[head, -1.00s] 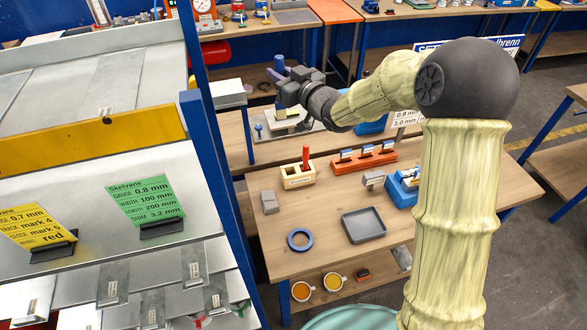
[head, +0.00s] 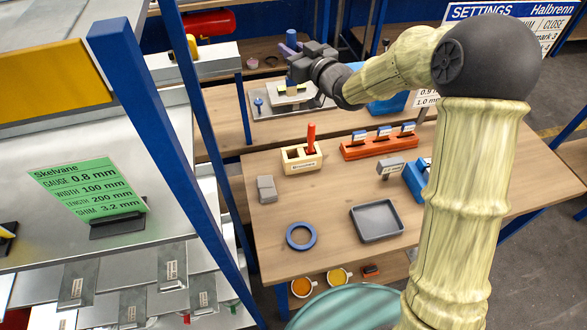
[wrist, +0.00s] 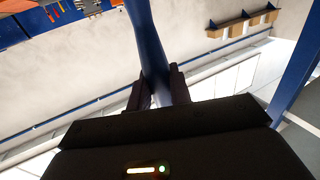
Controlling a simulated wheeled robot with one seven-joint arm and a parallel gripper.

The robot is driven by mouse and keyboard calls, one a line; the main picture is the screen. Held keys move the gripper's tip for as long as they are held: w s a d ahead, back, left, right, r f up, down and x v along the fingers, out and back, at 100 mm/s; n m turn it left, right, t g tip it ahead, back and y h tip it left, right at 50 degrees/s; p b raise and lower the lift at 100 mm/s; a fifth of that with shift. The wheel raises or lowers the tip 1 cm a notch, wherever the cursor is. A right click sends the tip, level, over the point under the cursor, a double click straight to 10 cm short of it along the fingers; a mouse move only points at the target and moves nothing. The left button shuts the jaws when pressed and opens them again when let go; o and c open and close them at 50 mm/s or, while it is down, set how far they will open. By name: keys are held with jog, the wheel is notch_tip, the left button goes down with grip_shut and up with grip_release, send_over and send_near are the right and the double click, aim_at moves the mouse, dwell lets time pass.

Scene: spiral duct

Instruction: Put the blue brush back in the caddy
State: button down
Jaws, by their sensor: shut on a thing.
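My gripper (head: 301,62) is raised over the back of the benches in the head view. In the wrist view its two dark fingers (wrist: 158,88) are shut on a long blue shaft, which I take as the blue brush (wrist: 148,45). The shaft runs up and away from the fingers; its far end is out of the picture. The caddy (head: 301,160), a cream box with openings in its top, stands on the front bench, below my gripper in the picture. An orange-red handle (head: 311,137) stands upright in it.
An orange rack (head: 380,145) stands right of the caddy. A grey tray (head: 377,221), a blue ring (head: 301,236) and a grey block (head: 266,190) lie on the bench. A blue shelf post (head: 150,120) rises at left. Bare bench lies in front of the caddy.

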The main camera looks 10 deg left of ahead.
notch_tip(320, 180, down, 21)
jog(key=b, duration=1.9)
jog(key=shift+w, duration=0.35)
jog(key=shift+r, duration=0.1)
notch_tip(320, 180, down, 6)
jog(key=shift+f, duration=0.2)
jog(key=shift+f+p, duration=0.3)
jog(key=shift+f, duration=1.55)
